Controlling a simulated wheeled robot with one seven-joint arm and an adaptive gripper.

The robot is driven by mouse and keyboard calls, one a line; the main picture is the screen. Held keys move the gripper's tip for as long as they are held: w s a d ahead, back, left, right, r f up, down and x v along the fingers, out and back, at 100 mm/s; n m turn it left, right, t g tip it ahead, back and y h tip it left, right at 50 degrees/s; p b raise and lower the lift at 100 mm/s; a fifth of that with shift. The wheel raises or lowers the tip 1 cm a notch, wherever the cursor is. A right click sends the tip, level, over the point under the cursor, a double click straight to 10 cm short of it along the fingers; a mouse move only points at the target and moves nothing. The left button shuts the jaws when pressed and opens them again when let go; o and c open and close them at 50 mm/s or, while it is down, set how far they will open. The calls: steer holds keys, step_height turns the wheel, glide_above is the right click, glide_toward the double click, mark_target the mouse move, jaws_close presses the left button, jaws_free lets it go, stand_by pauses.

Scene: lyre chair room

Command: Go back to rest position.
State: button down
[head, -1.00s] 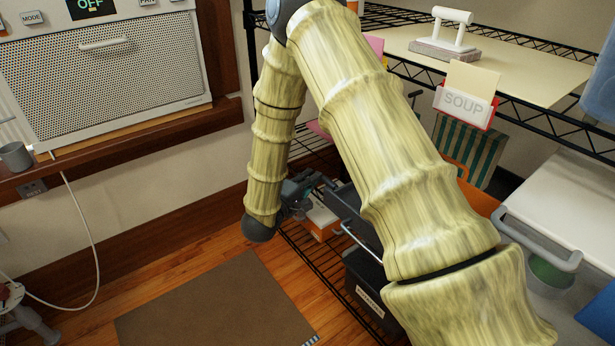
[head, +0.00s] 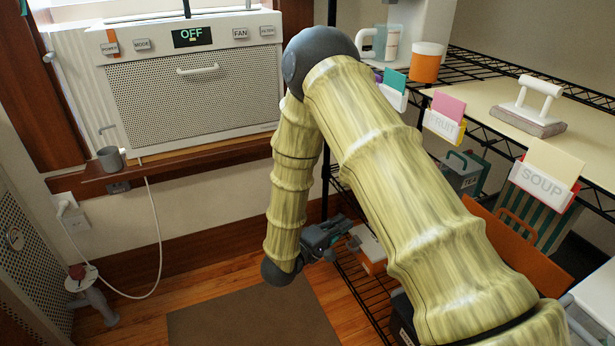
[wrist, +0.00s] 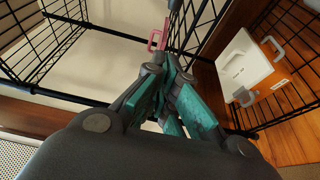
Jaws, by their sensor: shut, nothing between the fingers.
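My gripper (head: 338,230) is at the end of my folded arm, low beside the wire shelf in the head view. In the wrist view my gripper (wrist: 170,65) has its teal-padded fingers drawn together, with nothing between them. The fingers point toward the black wire shelf frame. Part of the gripper is hidden by its own wrist body in the head view.
The wire shelf (head: 358,280) stands close to my gripper. A white and orange box (wrist: 245,65) sits on it. A pink-handled thing (wrist: 158,38) shows near the fingertips.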

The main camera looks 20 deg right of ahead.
steer(key=s+a+f+y, duration=0.1)
steer(key=s+f+y, duration=0.3)
steer(key=f, duration=0.3)
steer(key=s+a+f+m+y, duration=0.1)
steer(key=s+a+f+y, duration=0.2)
steer(key=f, duration=0.4)
steer(key=s+f+y, duration=0.4)
steer(key=s+f, duration=0.1)
steer(key=f, duration=0.3)
steer(key=s+a+f+m+g+y, duration=0.1)
steer(key=s+a+f+g+y, duration=0.1)
steer(key=s, duration=0.7)
steer(key=s+a+f+m+g+y, duration=0.2)
steer(key=s+g, duration=0.1)
steer(key=s, duration=0.5)
steer(key=s+a+f+m+g+y, duration=0.1)
steer(key=s+a+f+g+y, duration=0.1)
steer(key=s, duration=0.7)
step_height(320, 180, up, 34)
steer(key=w+p, duration=0.1)
steer(key=p, duration=3.2)
steer(key=shift+d+f, duration=0.15)
steer(key=shift+f, duration=0.05)
steer(key=shift+w, duration=0.1)
